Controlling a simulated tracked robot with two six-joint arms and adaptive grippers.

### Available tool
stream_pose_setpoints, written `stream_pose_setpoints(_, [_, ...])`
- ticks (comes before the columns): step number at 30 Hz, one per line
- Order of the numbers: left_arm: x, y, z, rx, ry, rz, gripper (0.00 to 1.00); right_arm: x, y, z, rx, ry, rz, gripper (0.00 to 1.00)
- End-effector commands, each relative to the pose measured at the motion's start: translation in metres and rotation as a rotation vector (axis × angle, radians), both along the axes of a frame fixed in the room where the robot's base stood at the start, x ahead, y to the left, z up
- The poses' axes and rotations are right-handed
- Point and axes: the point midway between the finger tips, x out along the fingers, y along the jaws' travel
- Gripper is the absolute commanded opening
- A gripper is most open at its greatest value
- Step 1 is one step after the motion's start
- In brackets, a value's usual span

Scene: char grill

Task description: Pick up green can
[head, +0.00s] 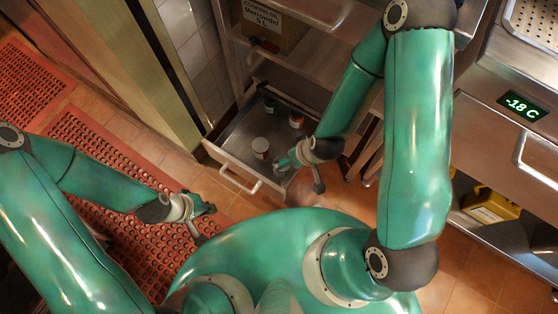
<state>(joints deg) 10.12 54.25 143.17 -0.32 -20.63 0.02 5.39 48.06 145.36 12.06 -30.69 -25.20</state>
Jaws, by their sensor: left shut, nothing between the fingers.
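My left gripper (211,209) is shut and empty, in front of the drawer over the red mat, well apart from the cans.
The drawer handle (240,182) juts forward. Metal shelving with a cardboard box (272,27) rises behind. A freezer unit (500,120) stands right.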

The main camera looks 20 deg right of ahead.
Motion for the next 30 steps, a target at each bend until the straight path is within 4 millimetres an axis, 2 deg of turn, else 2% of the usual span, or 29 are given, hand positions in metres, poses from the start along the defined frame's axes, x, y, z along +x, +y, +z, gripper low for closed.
stream_pose_setpoints(1, [0.000, 0.000, -0.043, 0.000, 0.000, 0.000, 0.00, 0.005, 0.000, -0.038, -0.019, -0.027, 0.021, 0.96])
stream_pose_setpoints(6, [0.000, 0.000, -0.097, 0.000, 0.000, 0.000, 0.00, 0.016, -0.004, -0.081, -0.085, -0.096, 0.080, 0.96])
stream_pose_setpoints(9, [0.000, 0.000, -0.117, 0.000, 0.000, 0.000, 0.00, 0.021, -0.006, -0.097, -0.113, -0.122, 0.104, 0.96])
stream_pose_setpoints(12, [0.000, 0.000, -0.128, 0.000, 0.000, 0.000, 0.00, 0.024, -0.008, -0.105, -0.135, -0.140, 0.120, 0.96])
stream_pose_setpoints(19, [0.000, 0.000, -0.140, 0.000, -0.001, 0.000, 0.00, 0.031, -0.007, -0.124, -0.149, -0.150, 0.133, 0.96])
stream_pose_setpoints(30, [0.000, 0.000, -0.167, 0.000, 0.000, 0.000, 0.00, 0.060, 0.001, -0.193, -0.148, -0.149, 0.132, 0.96])
